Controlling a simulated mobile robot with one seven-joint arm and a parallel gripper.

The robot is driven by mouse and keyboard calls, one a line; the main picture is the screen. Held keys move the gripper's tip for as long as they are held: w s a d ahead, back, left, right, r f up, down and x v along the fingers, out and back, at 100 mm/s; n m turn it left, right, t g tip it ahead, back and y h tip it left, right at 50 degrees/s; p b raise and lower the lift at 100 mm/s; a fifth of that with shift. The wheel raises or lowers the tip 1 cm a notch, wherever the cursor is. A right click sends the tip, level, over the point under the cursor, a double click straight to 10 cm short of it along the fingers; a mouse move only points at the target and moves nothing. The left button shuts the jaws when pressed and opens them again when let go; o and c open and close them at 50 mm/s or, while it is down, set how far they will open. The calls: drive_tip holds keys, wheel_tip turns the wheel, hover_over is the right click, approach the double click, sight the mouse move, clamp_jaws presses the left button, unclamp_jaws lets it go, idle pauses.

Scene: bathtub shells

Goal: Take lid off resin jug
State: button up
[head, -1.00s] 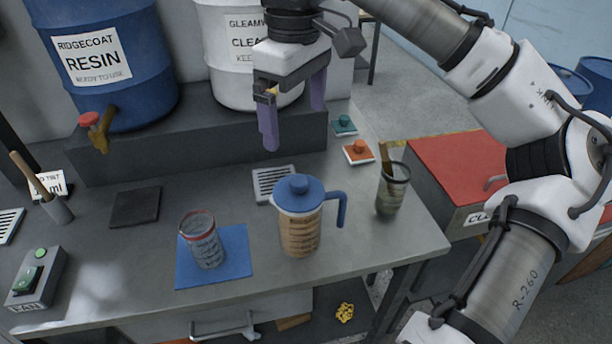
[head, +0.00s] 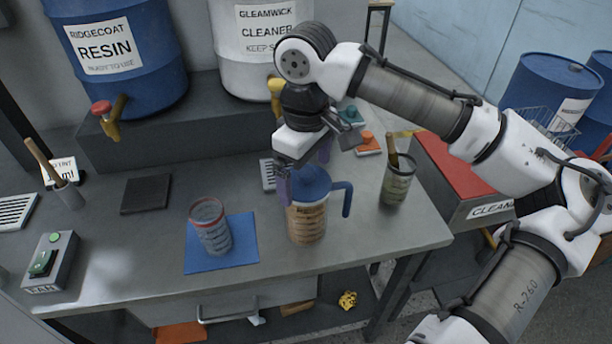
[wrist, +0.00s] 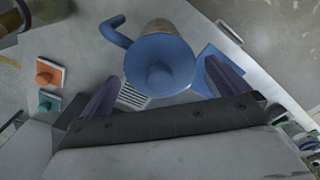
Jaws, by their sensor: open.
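The resin jug (head: 307,224) stands upright on the grey bench, with tan contents and a blue handle on its right. Its blue lid (head: 312,181) with a round knob is on the jug. In the wrist view the lid (wrist: 160,66) shows from above, with the knob in its middle. My gripper (head: 303,178) is open just above and behind the jug. In the wrist view the purple fingers of my gripper (wrist: 163,88) are spread to either side of the lid, apart from the knob. The gripper partly hides the lid's back in the head view.
A measuring cup with a red rim (head: 211,230) stands on a blue mat (head: 246,229) left of the jug. A murky cup holding a stick (head: 397,183) stands to the right. Resin (head: 120,60) and cleaner (head: 262,55) drums stand behind on a raised shelf.

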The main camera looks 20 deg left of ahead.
drive_tip(key=shift+f, duration=0.2)
drive_tip(key=c, duration=0.9)
drive_tip(key=shift+r, duration=0.1)
